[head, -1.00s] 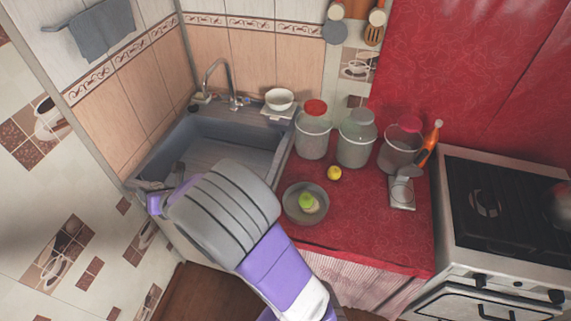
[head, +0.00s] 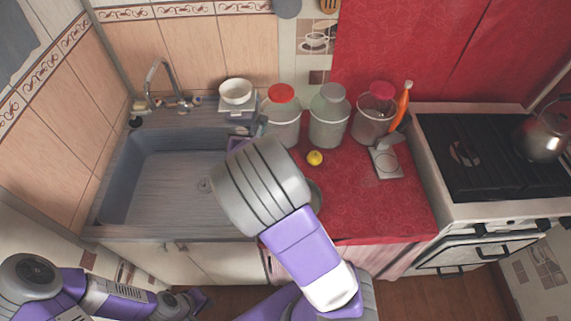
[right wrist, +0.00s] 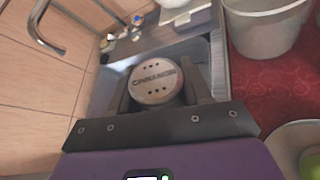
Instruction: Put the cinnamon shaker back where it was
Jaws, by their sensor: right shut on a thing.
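The cinnamon shaker (right wrist: 154,82) shows in the right wrist view as a round grey lid with holes and the word CINNAMON. My right gripper (right wrist: 160,92) is shut on it, a finger on either side. In the head view my right gripper (head: 248,136) is near the sink's back right corner, mostly hidden behind my own wrist, so the shaker is hard to make out there. My left gripper (head: 198,300) is low at the left in the head view, in front of the counter; its jaws are too small to read.
The sink (head: 165,170) is empty. A white bowl (head: 236,92) stands behind it on a small white stand. Three lidded canisters (head: 328,120) line the red counter (head: 355,205), with a lemon (head: 315,158) in front. A stove (head: 480,160) with a kettle (head: 542,138) is at right.

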